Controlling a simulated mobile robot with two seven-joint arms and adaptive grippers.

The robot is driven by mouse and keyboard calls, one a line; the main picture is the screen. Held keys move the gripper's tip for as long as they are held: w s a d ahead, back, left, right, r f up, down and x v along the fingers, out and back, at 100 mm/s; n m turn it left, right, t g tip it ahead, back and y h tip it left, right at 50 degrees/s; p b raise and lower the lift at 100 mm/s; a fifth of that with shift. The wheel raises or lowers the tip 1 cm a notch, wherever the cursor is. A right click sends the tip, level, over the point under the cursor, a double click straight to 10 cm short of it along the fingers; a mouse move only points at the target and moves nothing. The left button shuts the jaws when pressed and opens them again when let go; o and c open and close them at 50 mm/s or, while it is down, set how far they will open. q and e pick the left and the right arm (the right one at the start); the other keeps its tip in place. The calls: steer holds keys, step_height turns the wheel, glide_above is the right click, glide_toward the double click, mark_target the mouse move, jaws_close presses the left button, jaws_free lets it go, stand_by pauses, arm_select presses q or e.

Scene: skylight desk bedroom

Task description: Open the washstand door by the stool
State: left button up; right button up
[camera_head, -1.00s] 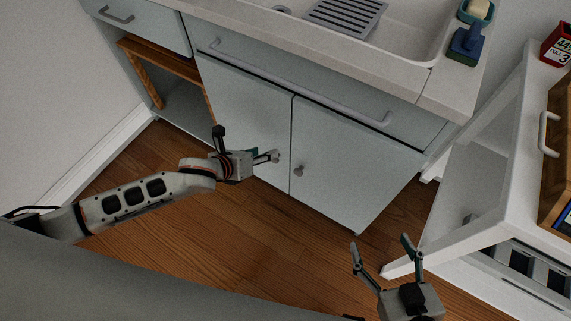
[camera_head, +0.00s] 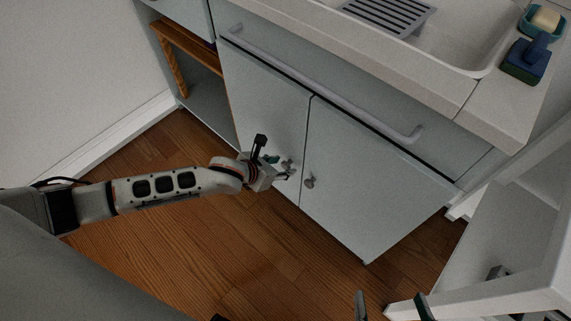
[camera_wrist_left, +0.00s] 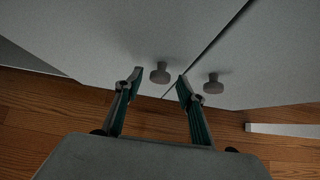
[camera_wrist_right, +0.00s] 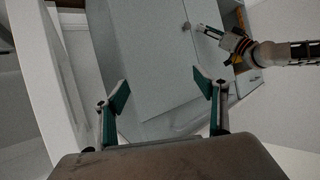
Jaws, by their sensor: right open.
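The pale grey washstand has two closed lower doors. The left door (camera_head: 270,105) is beside the brown wooden stool (camera_head: 188,45), which shows in the open bay at left. Its round knob shows in the left wrist view (camera_wrist_left: 160,72). The right door (camera_head: 375,170) has its own knob (camera_head: 309,182). My left gripper (camera_head: 284,168) is open at the left door's knob; in the left wrist view the knob appears between and just beyond the fingertips (camera_wrist_left: 160,82). Contact cannot be told. My right gripper (camera_wrist_right: 162,90) is open and empty, its fingertips at the bottom of the head view.
A long bar handle (camera_head: 320,85) runs above the doors. The countertop has a sink, a grey drain rack (camera_head: 390,14), and a blue soap item (camera_head: 526,58). A white piece of furniture (camera_head: 520,240) stands at right. Wooden floor (camera_head: 240,250) is clear before the doors.

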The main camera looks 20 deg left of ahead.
arm_select(q)
steer(key=shift+w+d+f, duration=0.15)
steer(key=shift+w+f, duration=0.2)
steer(key=shift+f, duration=0.05)
steer(key=shift+w+r, duration=0.1)
jaws_close()
